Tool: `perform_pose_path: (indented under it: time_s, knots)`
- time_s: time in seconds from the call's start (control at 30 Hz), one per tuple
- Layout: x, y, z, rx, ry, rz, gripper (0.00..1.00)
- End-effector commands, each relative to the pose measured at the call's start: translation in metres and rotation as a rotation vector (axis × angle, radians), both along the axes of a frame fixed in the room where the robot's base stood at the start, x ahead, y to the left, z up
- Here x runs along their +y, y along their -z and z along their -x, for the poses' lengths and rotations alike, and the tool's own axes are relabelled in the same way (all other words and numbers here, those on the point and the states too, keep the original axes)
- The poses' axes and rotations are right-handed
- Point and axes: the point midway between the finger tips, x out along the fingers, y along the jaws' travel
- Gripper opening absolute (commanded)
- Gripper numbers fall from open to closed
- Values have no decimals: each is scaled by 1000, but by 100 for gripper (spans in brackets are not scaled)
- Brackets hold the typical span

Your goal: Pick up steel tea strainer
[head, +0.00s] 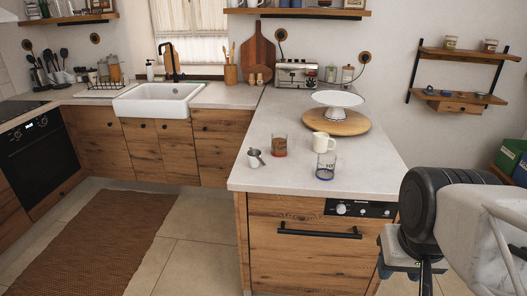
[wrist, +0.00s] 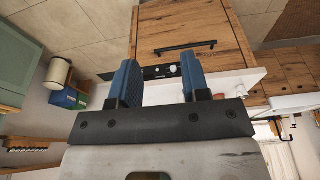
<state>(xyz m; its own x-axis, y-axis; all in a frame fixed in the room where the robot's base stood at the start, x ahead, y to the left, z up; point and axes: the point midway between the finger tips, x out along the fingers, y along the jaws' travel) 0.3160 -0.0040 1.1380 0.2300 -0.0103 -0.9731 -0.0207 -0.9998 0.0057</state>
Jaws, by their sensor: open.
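A small steel cup-shaped item with a handle, which looks like the steel tea strainer (head: 255,158), stands on the counter's near left part. It is small in the head view, so its mesh cannot be made out. My gripper (wrist: 160,80) is open and empty, with its two blue fingers apart in the wrist view. In the head view my arm is at the lower right, off the counter's right side and well apart from the strainer. The strainer does not show in the wrist view.
Close right of the strainer stand a brown-filled glass (head: 279,147), a white mug (head: 320,143) and a blue-based glass (head: 325,168). Behind them a white cake stand (head: 337,100) sits on a round wooden board (head: 336,124). The counter's (head: 245,180) front left edge is clear.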

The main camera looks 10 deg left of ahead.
Motion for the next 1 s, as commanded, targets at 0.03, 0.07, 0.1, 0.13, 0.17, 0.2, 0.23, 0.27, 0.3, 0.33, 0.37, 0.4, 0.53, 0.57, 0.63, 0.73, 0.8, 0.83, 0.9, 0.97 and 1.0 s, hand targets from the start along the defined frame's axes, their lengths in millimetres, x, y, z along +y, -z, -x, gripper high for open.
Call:
perform_pose_path:
  time_s: [0.03,0.07,0.1,0.13,0.17,0.2,0.23,0.27,0.3,0.33,0.37,0.4,0.53,0.57,0.63,0.73,0.8,0.83,0.9,0.97,1.0]
  knots:
    - [0,0,0,0,0,0,43]
    - [0,0,0,0,0,0,45]
    - [0,0,0,0,0,0,45]
    - [0,0,0,0,0,0,45]
    - [0,0,0,0,0,0,45]
    - [0,0,0,0,0,0,45]
    - [0,0,0,0,0,0,45]
    - [0,0,0,0,0,0,45]
    - [0,0,0,0,0,0,45]
    - [0,0,-1,0,-1,0,45]
    - [0,-1,-1,1,-1,0,45]
    - [1,-1,-3,1,-3,1,45]
    - [2,-6,-12,5,-11,0,45]
    - [3,-7,-16,6,-14,1,45]
    - [5,-12,-26,11,-23,1,45]
    - [9,-19,-44,19,-40,3,45]
    - [12,-24,-59,25,-54,4,45]
    - [14,-27,-66,28,-60,4,45]
    - [18,-32,-83,35,-77,5,45]
    - [22,-37,-97,40,-90,6,45]
    - [25,-39,-107,43,-98,7,45]
